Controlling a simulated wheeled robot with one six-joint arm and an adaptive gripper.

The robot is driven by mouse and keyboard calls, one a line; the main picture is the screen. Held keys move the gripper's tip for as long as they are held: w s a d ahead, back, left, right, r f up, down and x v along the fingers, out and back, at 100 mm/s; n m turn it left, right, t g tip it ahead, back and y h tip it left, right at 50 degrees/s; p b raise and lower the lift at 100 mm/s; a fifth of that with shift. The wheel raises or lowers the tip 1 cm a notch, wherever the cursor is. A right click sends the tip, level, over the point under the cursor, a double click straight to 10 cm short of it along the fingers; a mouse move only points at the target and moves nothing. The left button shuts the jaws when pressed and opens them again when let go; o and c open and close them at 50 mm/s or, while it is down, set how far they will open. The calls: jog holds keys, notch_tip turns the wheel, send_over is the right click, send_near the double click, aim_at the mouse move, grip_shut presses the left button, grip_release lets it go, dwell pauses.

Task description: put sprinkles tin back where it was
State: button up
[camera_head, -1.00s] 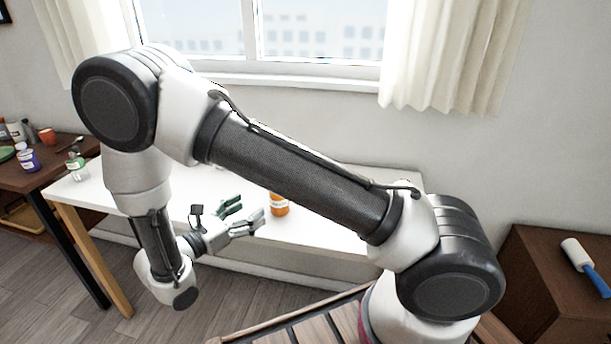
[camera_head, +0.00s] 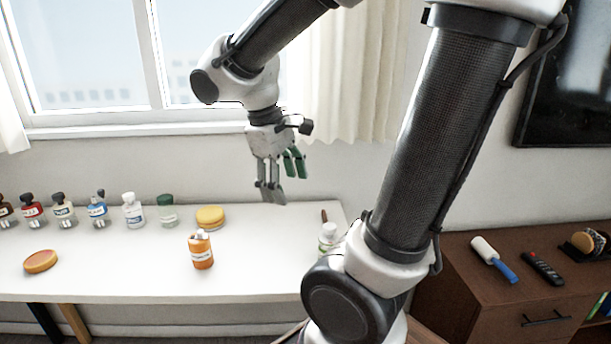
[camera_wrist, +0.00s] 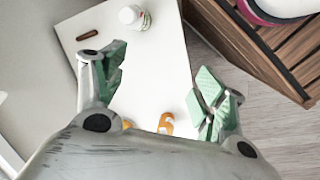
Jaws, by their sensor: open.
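An orange tin (camera_head: 201,252) with a pale label and a light top stands upright on the white table (camera_head: 120,275); its label is too small to read, so I cannot tell whether it is the sprinkles tin. My gripper (camera_head: 284,181) points down above the table's back right part, right of the orange tin and apart from it. In the wrist view my gripper (camera_wrist: 160,82) has its green-padded fingers spread, with nothing between them. The orange tin (camera_wrist: 166,123) shows partly there, behind the gripper body's edge.
Several small bottles (camera_head: 97,210) line the table's left back. A yellow round thing (camera_head: 210,217) lies behind the tin, an orange-brown disc (camera_head: 41,261) at the left. A white-capped bottle (camera_head: 328,237) stands near the right end. A brown cabinet (camera_head: 500,290) holds a lint roller (camera_head: 493,258) and remote (camera_head: 543,267).

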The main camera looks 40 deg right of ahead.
jog(key=s+r+m+t+y, duration=0.2)
jog(key=s+r+m+t, duration=0.1)
jog(key=s+m+t, duration=0.1)
jog(key=shift+s+d+t+y, duration=0.3)
jog(key=shift+s+d+y, duration=0.1)
jog(key=shift+s, duration=0.5)
